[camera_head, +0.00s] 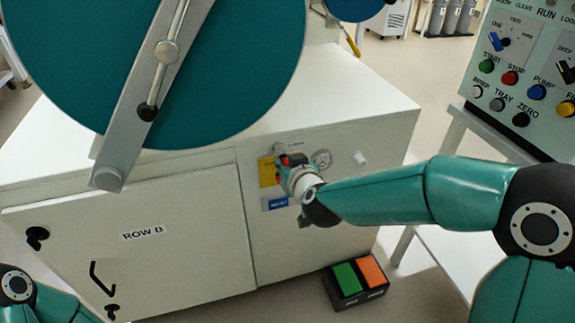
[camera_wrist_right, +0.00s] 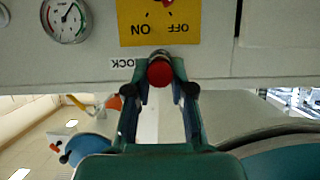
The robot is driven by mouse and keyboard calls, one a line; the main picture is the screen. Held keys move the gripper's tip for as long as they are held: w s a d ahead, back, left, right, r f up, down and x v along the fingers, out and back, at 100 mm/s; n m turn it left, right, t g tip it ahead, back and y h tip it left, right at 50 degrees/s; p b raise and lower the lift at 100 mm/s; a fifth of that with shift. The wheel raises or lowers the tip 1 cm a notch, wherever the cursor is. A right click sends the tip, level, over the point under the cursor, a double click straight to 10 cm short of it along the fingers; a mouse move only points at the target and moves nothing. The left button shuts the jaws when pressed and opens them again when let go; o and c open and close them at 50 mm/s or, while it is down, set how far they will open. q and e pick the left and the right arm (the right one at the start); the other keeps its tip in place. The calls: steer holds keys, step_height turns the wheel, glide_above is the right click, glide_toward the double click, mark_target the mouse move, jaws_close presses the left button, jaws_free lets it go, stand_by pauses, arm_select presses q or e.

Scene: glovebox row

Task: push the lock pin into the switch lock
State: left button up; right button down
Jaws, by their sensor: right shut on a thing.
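The lock pin shows its round red head (camera_wrist_right: 160,72) in the right wrist view, and a bit of red (camera_head: 285,160) shows in the head view. My right gripper (camera_head: 284,164) is at the front panel of the cabinet, its fingers (camera_wrist_right: 160,80) shut on the pin just at the edge of the yellow ON/OFF plate (camera_wrist_right: 187,35). The plate (camera_head: 267,172) is partly covered by the gripper in the head view. The switch lock's hole and the pin's depth are hidden behind the pin head and fingers. My left gripper is out of view.
A blue label (camera_head: 275,203) is below. A green and orange pedal box (camera_head: 356,285) stands on the floor. A button console (camera_head: 525,70) is at upper right.

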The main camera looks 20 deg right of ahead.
steer(key=shift+w, duration=0.35)
steer(key=c, duration=0.9)
jaws_free()
steer(key=shift+s, duration=0.1)
steer(key=v, duration=1.1)
steer(key=shift+s+r, duration=0.2)
steer(key=shift+s, duration=0.15)
